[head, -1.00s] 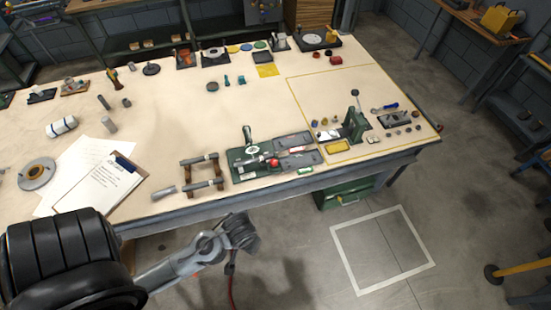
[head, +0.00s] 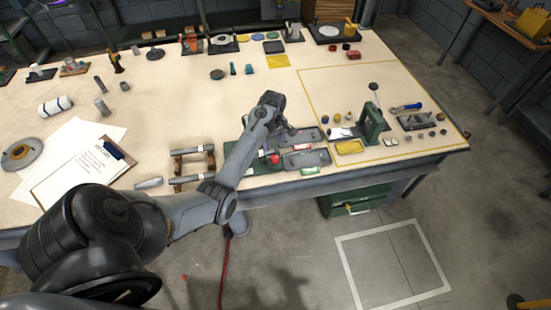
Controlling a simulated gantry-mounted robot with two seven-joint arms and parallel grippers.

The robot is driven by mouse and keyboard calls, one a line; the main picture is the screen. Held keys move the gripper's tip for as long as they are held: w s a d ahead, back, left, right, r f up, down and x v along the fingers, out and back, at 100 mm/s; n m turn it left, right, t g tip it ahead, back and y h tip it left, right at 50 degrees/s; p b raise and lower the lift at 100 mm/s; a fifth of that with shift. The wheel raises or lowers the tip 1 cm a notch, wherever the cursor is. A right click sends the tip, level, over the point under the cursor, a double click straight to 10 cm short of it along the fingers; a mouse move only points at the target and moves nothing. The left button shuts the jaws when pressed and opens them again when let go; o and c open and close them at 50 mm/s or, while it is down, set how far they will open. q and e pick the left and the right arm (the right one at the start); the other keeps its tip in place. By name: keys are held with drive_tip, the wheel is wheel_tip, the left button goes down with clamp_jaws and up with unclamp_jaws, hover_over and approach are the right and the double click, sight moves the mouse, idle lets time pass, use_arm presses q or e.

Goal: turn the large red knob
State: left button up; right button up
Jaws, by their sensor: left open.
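The large red knob (head: 275,159) sits on the split casing, close to the front edge of the workbench. The casing's grey tray-like part (head: 306,159) shows to the right of the knob. My left gripper (head: 281,136) is over the casing, just behind the knob in the picture, and is open. It looks apart from the knob, but the small view does not settle the gap. My right gripper is not in view.
A wooden stand with grey rods (head: 190,166) lies left of the casing. A green lever press (head: 374,122) stands to the right inside a yellow outline. A clipboard (head: 88,168) lies at the left. The bench middle behind my gripper is mostly clear.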

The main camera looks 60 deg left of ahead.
sight(274, 158)
use_arm(q)
wheel_tip(274, 158, down, 10)
drive_tip(key=shift+w+f+b, duration=0.1)
drive_tip(key=shift+f+b, duration=0.1)
drive_tip(key=shift+b, duration=0.3)
drive_tip(key=c, duration=1.1)
drive_tip(key=shift+o, duration=0.2)
drive_tip(key=shift+r, duration=0.1)
